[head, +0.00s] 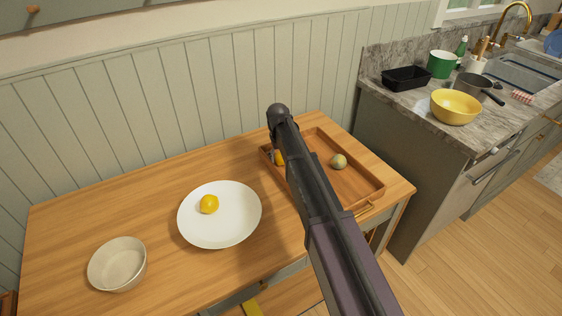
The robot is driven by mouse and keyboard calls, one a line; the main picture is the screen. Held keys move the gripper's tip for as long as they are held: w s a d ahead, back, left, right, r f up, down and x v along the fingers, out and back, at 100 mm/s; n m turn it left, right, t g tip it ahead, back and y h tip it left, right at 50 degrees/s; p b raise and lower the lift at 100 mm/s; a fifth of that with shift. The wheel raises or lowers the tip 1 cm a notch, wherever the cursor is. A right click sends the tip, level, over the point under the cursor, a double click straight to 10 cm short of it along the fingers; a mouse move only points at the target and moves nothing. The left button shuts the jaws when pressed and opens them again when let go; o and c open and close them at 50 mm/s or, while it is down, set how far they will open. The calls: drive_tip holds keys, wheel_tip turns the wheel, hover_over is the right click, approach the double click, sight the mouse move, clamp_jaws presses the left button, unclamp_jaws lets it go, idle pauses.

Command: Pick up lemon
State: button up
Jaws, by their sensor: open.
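A yellow lemon-like fruit (209,204) lies on the white plate (237,228) at the table's middle. A second yellow-orange fruit (279,159) shows in part at the left end of the wooden tray (362,201); my arm covers some of it, so I cannot tell its kind. My arm reaches across the tray from the lower right. Only a small part of my gripper (270,156) shows, low beside the second fruit; it is open. Its fingertips are mostly hidden, and I cannot tell whether it touches that fruit.
A small greenish-brown round fruit (339,161) lies in the tray, right of my arm. A pale bowl (118,264) stands at the table's front left. A panelled wall (130,120) runs behind the table. A counter with a yellow bowl (455,107) stands at right.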

idle(0.5)
drive_tip(key=c, duration=0.9)
drive_tip(key=shift+o, duration=0.2)
drive_tip(key=shift+r, duration=0.1)
wheel_tip(320, 180, up, 3)
drive_tip(key=p, duration=0.3)
drive_tip(key=shift+r+p, duration=0.15)
drive_tip(key=shift+p, duration=0.15)
drive_tip(key=s, duration=0.5)
drive_tip(key=s+r+p, duration=0.1)
drive_tip(key=s, duration=0.4)
drive_tip(key=s+d, duration=0.1)
drive_tip(key=s, duration=0.5)
drive_tip(key=shift+r, duration=0.25)
